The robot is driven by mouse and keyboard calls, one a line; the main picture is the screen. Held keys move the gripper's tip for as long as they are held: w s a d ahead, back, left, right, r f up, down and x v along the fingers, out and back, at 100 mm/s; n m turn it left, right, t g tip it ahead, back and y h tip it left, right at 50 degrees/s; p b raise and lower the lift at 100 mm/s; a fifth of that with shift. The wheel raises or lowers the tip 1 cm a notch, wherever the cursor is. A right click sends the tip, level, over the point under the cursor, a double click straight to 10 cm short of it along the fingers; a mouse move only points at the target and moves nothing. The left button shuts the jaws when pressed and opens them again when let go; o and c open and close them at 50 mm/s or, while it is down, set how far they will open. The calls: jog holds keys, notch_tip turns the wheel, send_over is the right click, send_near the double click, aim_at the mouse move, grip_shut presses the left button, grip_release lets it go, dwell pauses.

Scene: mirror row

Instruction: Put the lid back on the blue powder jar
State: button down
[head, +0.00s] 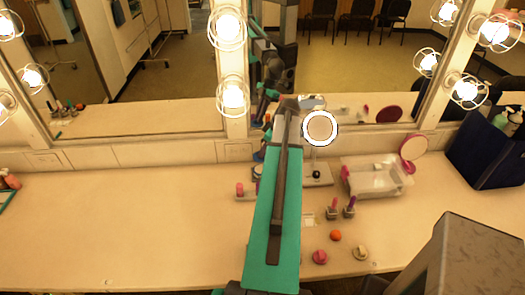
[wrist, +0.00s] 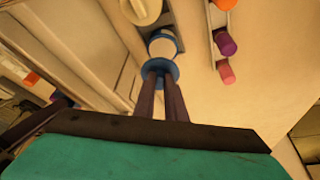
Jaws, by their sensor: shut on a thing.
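My gripper (wrist: 163,82) is shut on a blue round lid (wrist: 174,68), which shows just beyond the fingertips in the wrist view. Right behind the lid is the blue powder jar (wrist: 163,47), pale with blue along its far edge. The lid overlaps the jar in this view, and I cannot tell whether they touch. In the head view my arm hides the gripper's fingertips. The jar (head: 258,171) shows only in part there, at the arm's left edge near the mirror wall.
A small tray (head: 247,197) with a pink item sits left of my arm. The counter's left half (head: 120,220) is mostly clear.

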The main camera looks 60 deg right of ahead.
jog(key=shift+f, duration=0.15)
jog(key=shift+f+b, duration=1.5)
jog(key=shift+f, duration=1.5)
jog(key=shift+s+b, duration=0.1)
jog(key=shift+b, duration=0.25)
jog(key=shift+f+b, duration=0.2)
jog(key=shift+b, duration=0.2)
dwell(1.0)
dwell(0.4)
jog(key=c, duration=1.7)
grip_release()
jog(key=shift+o, duration=0.3)
